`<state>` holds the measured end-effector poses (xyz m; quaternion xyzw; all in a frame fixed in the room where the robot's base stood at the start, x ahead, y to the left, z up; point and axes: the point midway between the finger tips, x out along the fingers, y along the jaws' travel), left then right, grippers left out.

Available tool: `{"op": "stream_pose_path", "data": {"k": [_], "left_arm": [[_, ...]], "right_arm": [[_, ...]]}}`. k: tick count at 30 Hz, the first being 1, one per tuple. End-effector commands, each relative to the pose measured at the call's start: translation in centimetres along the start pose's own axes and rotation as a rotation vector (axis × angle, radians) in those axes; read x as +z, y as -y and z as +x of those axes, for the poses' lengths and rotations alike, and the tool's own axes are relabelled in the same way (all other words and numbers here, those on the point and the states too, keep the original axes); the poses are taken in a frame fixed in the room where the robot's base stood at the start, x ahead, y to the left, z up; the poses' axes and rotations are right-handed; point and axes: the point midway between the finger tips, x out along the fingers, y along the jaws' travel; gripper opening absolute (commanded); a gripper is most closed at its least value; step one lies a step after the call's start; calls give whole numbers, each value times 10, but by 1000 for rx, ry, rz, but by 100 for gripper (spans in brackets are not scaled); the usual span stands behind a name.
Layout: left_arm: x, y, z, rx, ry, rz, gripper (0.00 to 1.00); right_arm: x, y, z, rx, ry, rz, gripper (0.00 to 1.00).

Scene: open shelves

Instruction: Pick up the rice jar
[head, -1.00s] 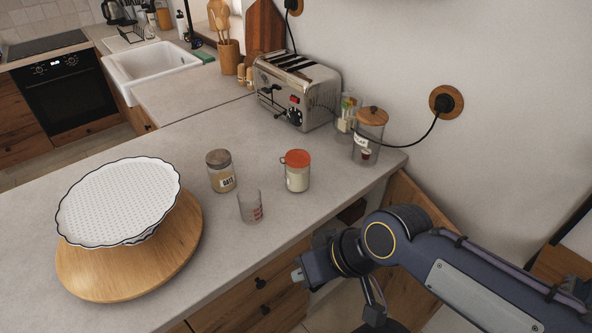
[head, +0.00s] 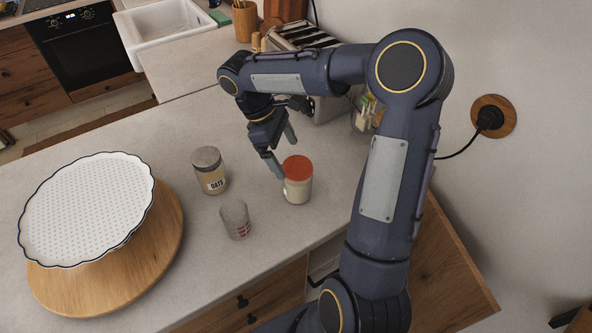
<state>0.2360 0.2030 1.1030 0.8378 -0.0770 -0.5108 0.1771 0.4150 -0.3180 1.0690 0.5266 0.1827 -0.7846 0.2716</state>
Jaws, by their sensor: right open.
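A glass jar with a red lid and white contents (head: 297,188), which looks like the rice jar, stands upright on the counter. Its label is not readable here. My right gripper (head: 284,155) is open and empty, pointing down just behind and left of the jar's lid. One finger shows close to the lid's left edge; I cannot tell whether it touches. My right arm arches over the counter from the lower right and hides part of the area behind the jar. My left gripper is not in view.
A jar labelled oats (head: 209,174) and a small measuring glass (head: 235,221) stand left of the red-lidded jar. A white scalloped tray (head: 85,208) rests on a round wooden board (head: 165,250). The toaster (head: 300,36) behind is partly hidden by my arm.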

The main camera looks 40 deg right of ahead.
Motion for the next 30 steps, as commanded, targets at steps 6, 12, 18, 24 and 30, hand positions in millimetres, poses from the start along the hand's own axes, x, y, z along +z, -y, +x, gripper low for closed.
{"op": "stream_pose_path", "data": {"k": [6, 12, 18, 24, 30], "left_arm": [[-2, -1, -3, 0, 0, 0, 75], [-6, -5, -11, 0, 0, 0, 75], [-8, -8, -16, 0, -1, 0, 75], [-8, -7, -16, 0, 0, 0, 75], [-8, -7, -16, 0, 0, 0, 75]], "right_arm": [[-1, -2, 20, -3, 9, -6, 92], [-1, -1, 44, -6, 8, -7, 92], [-2, -1, 72, -3, 6, -6, 92], [-3, -1, 79, -1, 4, -5, 92], [-3, -1, 78, -1, 4, -5, 79]]}}
